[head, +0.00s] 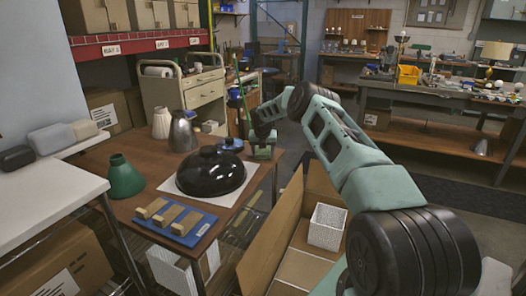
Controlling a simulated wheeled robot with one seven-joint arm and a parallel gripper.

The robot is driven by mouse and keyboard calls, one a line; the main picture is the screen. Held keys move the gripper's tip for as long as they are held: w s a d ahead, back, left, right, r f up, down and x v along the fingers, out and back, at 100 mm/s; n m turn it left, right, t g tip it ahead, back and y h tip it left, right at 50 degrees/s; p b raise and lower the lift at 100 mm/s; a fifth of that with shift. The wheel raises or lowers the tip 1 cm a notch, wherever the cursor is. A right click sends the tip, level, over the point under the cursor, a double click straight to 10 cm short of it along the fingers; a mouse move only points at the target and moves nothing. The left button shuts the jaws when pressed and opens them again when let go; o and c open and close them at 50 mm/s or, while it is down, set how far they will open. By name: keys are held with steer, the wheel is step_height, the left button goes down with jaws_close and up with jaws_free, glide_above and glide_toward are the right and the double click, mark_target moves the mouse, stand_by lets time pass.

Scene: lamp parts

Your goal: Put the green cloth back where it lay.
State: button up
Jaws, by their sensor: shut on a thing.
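My gripper (263,141) is at the far right corner of the brown table (130,158), low over its edge. It is small and partly hidden by its own wrist. It is shut on a small dark green piece (262,153), which looks like the green cloth. I cannot tell whether the piece touches the tabletop. No other green cloth shows clearly.
A black dome shade (211,171) on a white sheet stands left of my gripper. A blue item (231,144) is close by. A green cone shade (124,177) and a blue tray (196,230) with wooden blocks are nearer. An open cardboard box (275,222) stands right of the table.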

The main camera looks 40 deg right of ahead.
steer(key=shift+f, duration=0.15)
steer(key=o, duration=1)
